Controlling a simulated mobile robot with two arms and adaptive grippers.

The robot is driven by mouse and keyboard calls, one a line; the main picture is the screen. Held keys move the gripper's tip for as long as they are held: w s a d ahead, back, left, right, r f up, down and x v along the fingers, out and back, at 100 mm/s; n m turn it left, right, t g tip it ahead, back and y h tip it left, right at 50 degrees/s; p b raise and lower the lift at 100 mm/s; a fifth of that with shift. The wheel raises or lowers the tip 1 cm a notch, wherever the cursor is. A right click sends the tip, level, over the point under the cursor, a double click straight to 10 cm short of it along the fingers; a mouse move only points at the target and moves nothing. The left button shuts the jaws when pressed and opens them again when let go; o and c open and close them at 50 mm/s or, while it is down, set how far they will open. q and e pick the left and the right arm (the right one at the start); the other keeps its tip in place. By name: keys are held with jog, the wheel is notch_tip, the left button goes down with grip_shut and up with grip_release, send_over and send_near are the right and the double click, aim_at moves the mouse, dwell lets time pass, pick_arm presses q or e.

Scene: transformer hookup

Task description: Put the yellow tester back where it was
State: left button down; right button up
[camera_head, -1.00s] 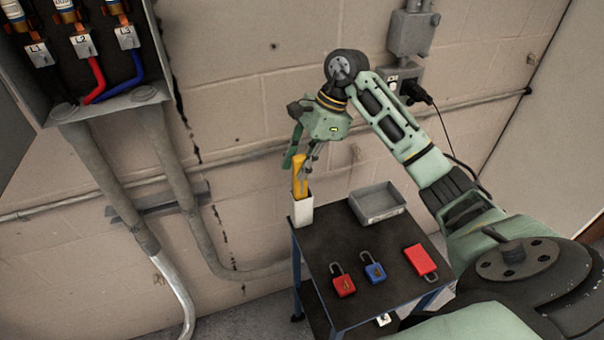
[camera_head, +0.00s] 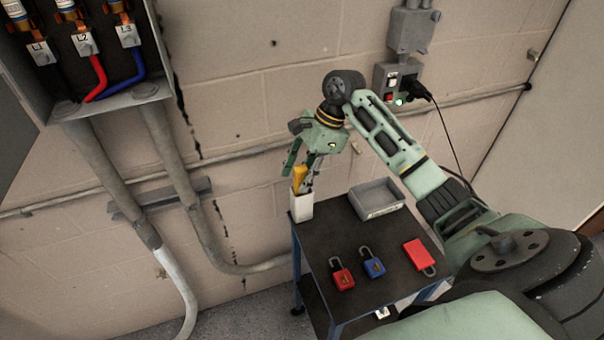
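The yellow tester (camera_head: 299,178) stands upright in the white open-topped holder (camera_head: 301,209) at the back left corner of the dark cart top. Its lower part is hidden inside the holder and only a short upper part shows. My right gripper (camera_head: 300,178) points down just over the holder, with one finger on each side of the tester. It appears shut on the tester, though the contact is small in view. My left gripper is not in view.
The cart top (camera_head: 325,236) also bears a grey tray (camera_head: 379,205), a red padlock (camera_head: 343,277), a blue padlock (camera_head: 374,267) and a red tagged item (camera_head: 420,254). An open electrical box (camera_head: 150,92) and conduits (camera_head: 170,165) are on the wall at left.

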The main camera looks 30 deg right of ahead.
jog(key=shift+r, duration=0.1)
jog(key=b+v, duration=0.4)
jog(key=v, duration=0.8)
jog(key=shift+a, duration=0.1)
